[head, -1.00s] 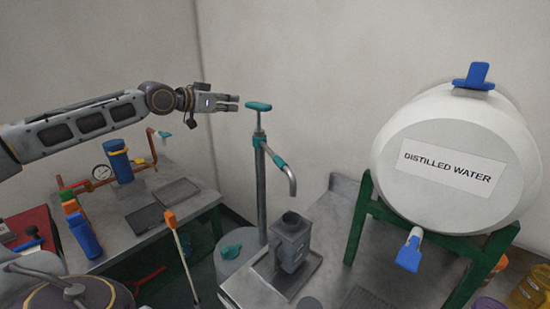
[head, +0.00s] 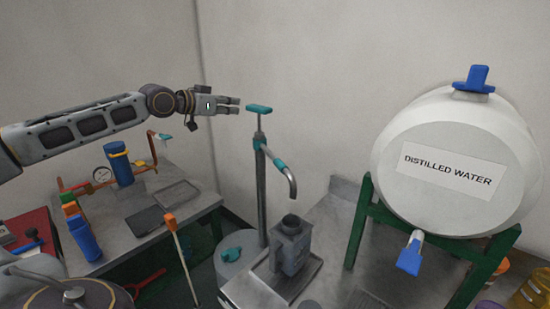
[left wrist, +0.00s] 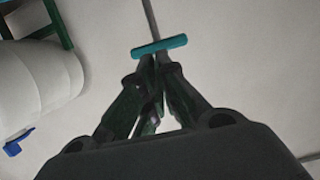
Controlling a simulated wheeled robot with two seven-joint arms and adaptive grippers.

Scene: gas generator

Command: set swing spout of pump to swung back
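The hand pump stands on a drum (head: 232,262), with a grey upright column (head: 261,200) and a teal T-handle (head: 259,109) on top. Its swing spout (head: 287,178) leaves a teal collar, reaches to the right and bends down above a grey metal container (head: 291,243). My left gripper (head: 238,105) is level with the T-handle, just left of it and apparently apart from it. Its fingers are close together with nothing seen between them. In the left wrist view the T-handle (left wrist: 160,46) crosses just beyond the fingertips (left wrist: 156,60). My right gripper is out of view.
A white distilled water tank (head: 455,160) rests on a green stand (head: 360,220) at right. A bench (head: 190,210) with blue canisters and a gauge stands at left. An orange-tipped rod (head: 181,255) rises in front. Wall space above the handle is free.

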